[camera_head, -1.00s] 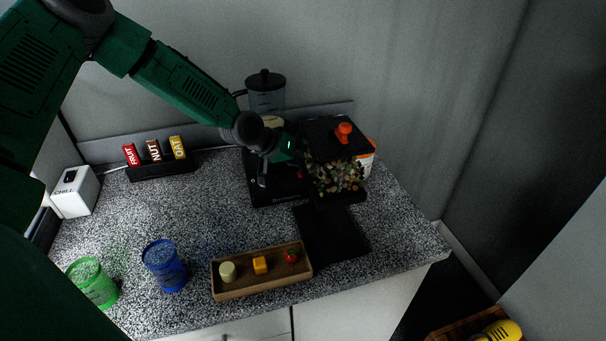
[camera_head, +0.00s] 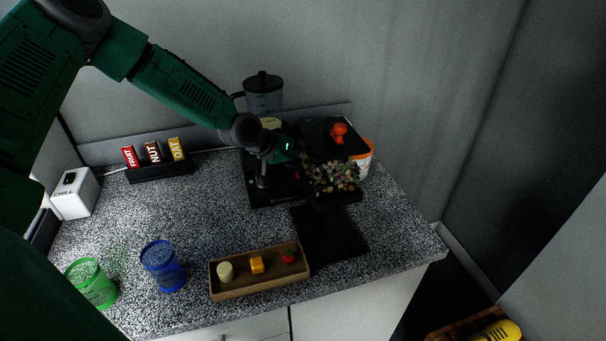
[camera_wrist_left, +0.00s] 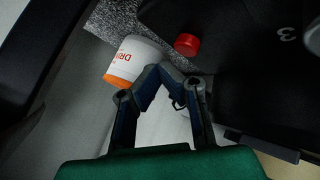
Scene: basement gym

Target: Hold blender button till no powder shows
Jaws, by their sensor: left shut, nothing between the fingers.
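The blender has a clear jar with a black lid (camera_head: 264,96) and a black base (camera_head: 268,197) at the back of the counter. My left arm hides the lower part of the jar. Something pale shows at its bottom, and I cannot tell if it is powder. My left gripper (camera_head: 263,176) hangs over the base. In the left wrist view its fingertips (camera_wrist_left: 154,76) meet with nothing between them. A round red button (camera_wrist_left: 187,45) on a black surface lies just beyond them. I cannot tell whether they touch it. My right gripper is not in view.
A black bin of multicoloured bits (camera_head: 335,176) with an orange knob stands right of the blender, beside a white-and-orange tub (camera_head: 364,160). A wooden tray (camera_head: 262,284), blue cup (camera_head: 163,267), green cup (camera_head: 92,284), bar rack (camera_head: 160,172) and CHILL box (camera_head: 74,193) share the counter.

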